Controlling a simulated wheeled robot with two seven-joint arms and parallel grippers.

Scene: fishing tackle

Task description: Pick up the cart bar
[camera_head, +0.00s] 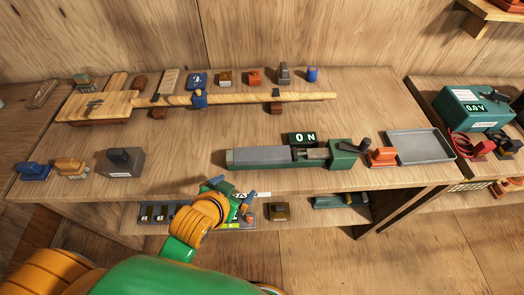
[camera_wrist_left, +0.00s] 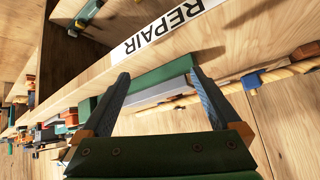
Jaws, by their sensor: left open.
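No label marks a cart bar, and I cannot tell for sure which thing it is. A long wooden pole (camera_head: 310,97) runs from a flat wooden board (camera_head: 92,106) along the back of the bench, resting on small blocks. A green-and-grey bench device (camera_head: 262,157) with a long grey block lies nearer the front edge. My left gripper (camera_head: 222,186) is at the bench's front edge, just below that device. In the left wrist view, the open, empty fingers (camera_wrist_left: 158,78) point toward the device's grey block (camera_wrist_left: 155,95), with the pole (camera_wrist_left: 285,71) to the right. My right gripper is not visible.
A dark grey block (camera_head: 124,162) and small blue and orange blocks stand at the bench's left. A grey tray (camera_head: 420,146) lies at the right. A REPAIR label (camera_wrist_left: 170,27) is on the bench edge. A lower shelf holds small items. Bare wood lies between pole and device.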

